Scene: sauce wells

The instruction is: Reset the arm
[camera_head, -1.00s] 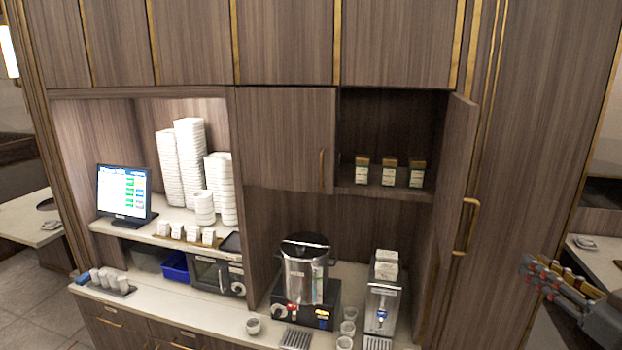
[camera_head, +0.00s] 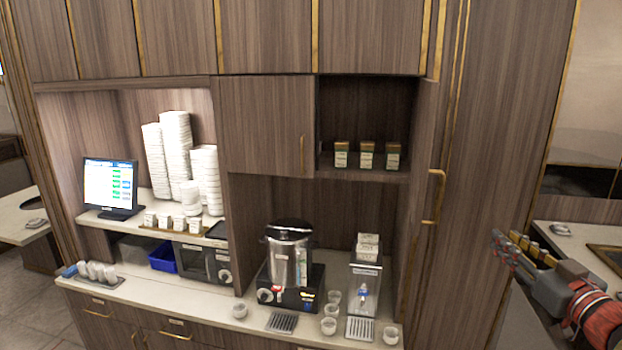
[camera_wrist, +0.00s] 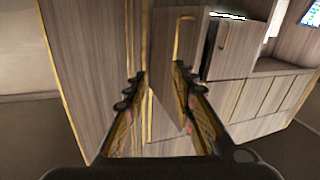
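In the head view that door (camera_head: 425,150) stands open at the right of the upper shelf.
Three small labelled boxes (camera_head: 366,156) stand on the open shelf. Below, the counter (camera_head: 205,297) holds a steel urn (camera_head: 289,262), a dispenser (camera_head: 365,284) and several cups. Stacked white bowls (camera_head: 178,150) and a screen (camera_head: 110,186) are at the left. A side table (camera_head: 570,240) lies behind my gripper.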

